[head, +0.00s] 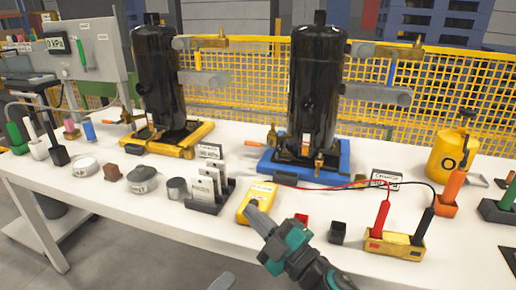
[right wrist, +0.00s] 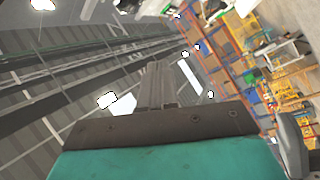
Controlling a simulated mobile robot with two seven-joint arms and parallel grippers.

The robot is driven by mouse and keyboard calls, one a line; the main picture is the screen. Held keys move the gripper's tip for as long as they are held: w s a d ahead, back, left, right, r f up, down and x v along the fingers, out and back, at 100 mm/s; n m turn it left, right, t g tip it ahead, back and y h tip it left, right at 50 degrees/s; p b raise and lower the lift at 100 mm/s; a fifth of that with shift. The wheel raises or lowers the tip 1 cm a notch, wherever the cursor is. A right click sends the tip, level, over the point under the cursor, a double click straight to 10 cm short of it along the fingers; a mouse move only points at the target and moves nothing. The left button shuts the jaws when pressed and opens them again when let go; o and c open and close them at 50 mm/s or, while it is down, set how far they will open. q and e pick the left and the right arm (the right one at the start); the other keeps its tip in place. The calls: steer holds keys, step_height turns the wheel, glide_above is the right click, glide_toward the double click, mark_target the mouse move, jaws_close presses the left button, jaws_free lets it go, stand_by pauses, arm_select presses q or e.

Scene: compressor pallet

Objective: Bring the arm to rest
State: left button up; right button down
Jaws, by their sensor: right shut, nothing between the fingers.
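My right gripper (head: 252,212) reaches up from the bottom of the head view. Its grey fingers are together and empty, and its teal body is behind them. In the picture the fingertips overlap the lower edge of a yellow meter (head: 258,200); I cannot tell whether they touch it. In the right wrist view the closed fingers (right wrist: 154,82) show above the teal housing, with nothing between them. They point towards the hall's roof and distant racks. I cannot make out my left gripper.
The white table (head: 130,215) holds two black compressors, one on a yellow base (head: 205,132) and one on a blue base (head: 268,165). A yellow probe holder (head: 395,245), a small dark cup (head: 338,232) and a card rack (head: 208,208) are near the gripper. Yellow mesh fencing (head: 450,100) stands behind.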

arm_select(q)
steer(key=s+a+f+m+g+y, duration=0.35)
steer(key=s+a+f+m, duration=0.35)
steer(key=m, duration=0.7)
arm_select(e)
steer(key=s+d+f+m+g+h, duration=0.2)
steer(key=s+d+f+m+h, duration=0.4)
steer(key=s+d+f+m, duration=0.3)
steer(key=s+d+f+m+g+h, duration=0.2)
steer(key=s+d+f+m+h, duration=0.35)
steer(key=s+f+m, duration=0.35)
arm_select(q)
steer(key=s+a+r+y+p, duration=0.1)
steer(key=a+r+y+p, duration=0.1)
steer(key=r+p, duration=0.6)
steer(key=a+p, duration=0.1)
steer(key=p, duration=0.3)
steer(key=shift+a, duration=0.35)
arm_select(e)
steer(key=d+r+n, duration=0.1)
steer(key=d+r, duration=0.2)
steer(key=r, duration=0.3)
steer(key=shift+s+d+r+h, duration=0.15)
steer(key=shift+s+d+h, duration=0.2)
steer(key=shift+h, duration=0.1)
